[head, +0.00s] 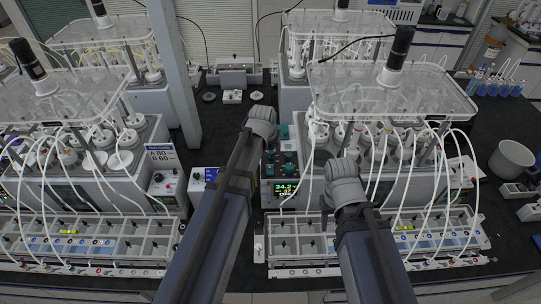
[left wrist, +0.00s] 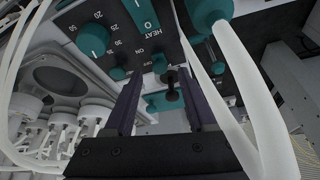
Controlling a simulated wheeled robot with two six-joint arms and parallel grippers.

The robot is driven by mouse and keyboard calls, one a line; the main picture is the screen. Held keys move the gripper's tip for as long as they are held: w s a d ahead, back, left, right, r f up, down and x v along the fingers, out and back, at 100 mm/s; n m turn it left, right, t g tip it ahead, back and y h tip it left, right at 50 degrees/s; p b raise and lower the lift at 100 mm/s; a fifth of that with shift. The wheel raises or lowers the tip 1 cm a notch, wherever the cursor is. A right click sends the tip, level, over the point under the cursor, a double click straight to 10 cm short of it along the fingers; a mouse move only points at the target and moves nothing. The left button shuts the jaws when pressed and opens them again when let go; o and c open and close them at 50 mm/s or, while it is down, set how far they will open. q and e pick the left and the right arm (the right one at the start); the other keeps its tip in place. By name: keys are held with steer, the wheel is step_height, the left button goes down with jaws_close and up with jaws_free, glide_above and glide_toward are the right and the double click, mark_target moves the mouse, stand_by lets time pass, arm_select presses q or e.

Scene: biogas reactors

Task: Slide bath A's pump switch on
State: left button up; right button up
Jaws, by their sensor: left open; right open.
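The control panel (head: 283,165) with teal knobs stands at the near left end of the right bath (head: 390,165) in the head view. Its display (head: 287,190) reads 34.2, 37 and OFF. In the left wrist view the panel (left wrist: 128,42) shows a HEAT switch and ON and OFF marks. A black knob (left wrist: 172,88) below these marks lies between the fingers of my left gripper (left wrist: 163,95), which is open; contact cannot be told. I cannot read which bath is A.
A sign reading A 80, B 60 (head: 162,156) stands on the left bath. White tubes (left wrist: 210,90) hang close beside my left fingers. Sectioned trays (head: 290,228) lie in front of both baths. A white bucket (head: 510,160) stands at the right.

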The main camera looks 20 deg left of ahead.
arm_select(q)
steer(key=shift+b+x, duration=0.35)
steer(key=shift+x, duration=0.45)
jaws_close()
stand_by(0.9)
